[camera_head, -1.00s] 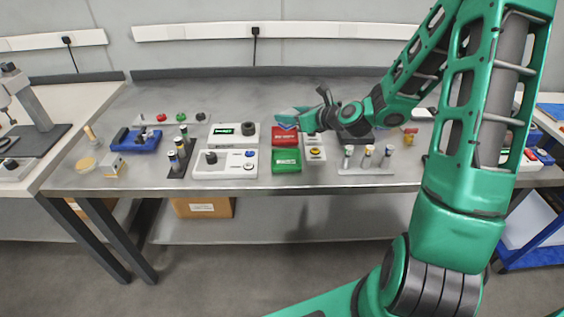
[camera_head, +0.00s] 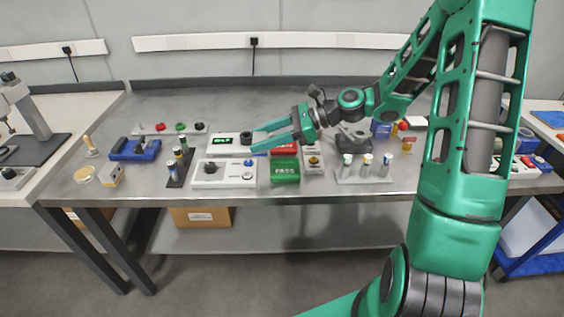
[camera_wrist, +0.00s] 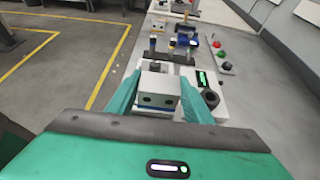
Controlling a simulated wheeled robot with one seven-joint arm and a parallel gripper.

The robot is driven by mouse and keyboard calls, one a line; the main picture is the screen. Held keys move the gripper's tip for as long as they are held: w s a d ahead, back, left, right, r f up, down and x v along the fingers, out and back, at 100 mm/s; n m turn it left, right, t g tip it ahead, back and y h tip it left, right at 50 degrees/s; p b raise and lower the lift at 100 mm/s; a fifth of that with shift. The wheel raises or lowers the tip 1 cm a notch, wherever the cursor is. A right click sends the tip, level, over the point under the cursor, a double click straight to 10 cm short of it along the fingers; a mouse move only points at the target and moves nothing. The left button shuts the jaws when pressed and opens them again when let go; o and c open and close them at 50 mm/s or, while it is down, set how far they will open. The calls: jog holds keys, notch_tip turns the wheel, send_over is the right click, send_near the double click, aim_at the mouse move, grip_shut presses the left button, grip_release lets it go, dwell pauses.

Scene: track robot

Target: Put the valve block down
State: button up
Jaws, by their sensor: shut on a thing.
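The valve block (camera_wrist: 158,92), a pale grey block with a blue band and dark holes, sits between the two green fingers of my gripper (camera_wrist: 160,98) in the wrist view. My gripper is shut on it. In the head view my gripper (camera_head: 256,138) points left above the bench, over the area of the white devices and the red tray. The block cannot be made out there; the fingers seem to hide it.
A green PASS tray (camera_head: 285,173) lies in front of a partly covered red tray (camera_head: 285,150). White control boxes (camera_head: 224,175) stand to their left, a rack of cylinders (camera_head: 364,178) to the right.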

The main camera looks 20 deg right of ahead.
jog(key=d+f, duration=0.1)
jog(key=d, duration=0.1)
jog(key=s+d+f, duration=0.1)
jog(key=d, duration=0.1)
jog(key=d+f, duration=0.2)
jog(key=shift+s+d, duration=0.2)
jog(key=shift+s, duration=0.1)
jog(key=shift+f, duration=1.95)
jog(key=o, duration=1.3)
jog(key=shift+f, duration=0.1)
jog(key=shift+c, duration=0.2)
